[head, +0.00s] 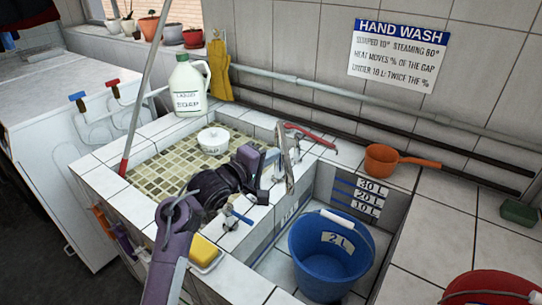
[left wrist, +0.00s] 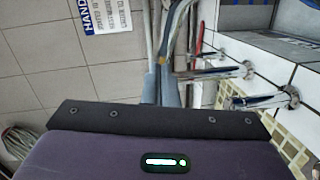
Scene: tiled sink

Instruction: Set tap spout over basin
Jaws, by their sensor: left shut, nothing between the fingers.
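The chrome tap spout (head: 288,165) shows as a long thin shape near the tiled wall between the two basins. I cannot tell exactly which way it points. My left gripper (head: 273,155) reaches in from the lower left, shut and empty, close beside the spout's left side. In the left wrist view its grey fingers (left wrist: 161,88) are together, with chrome pipe close to their tips. The mosaic basin (head: 160,175) is on the left. The deep tiled basin (head: 385,205) on the right holds a blue bucket (head: 325,262). My right gripper is not in view.
A white bowl (head: 213,140) sits in the mosaic basin. A soap jug (head: 187,88) stands behind it. A yellow sponge (head: 204,250) lies on the front ledge, near a blue-tipped tap handle (head: 240,217). An orange pan (head: 382,158) is on the right counter.

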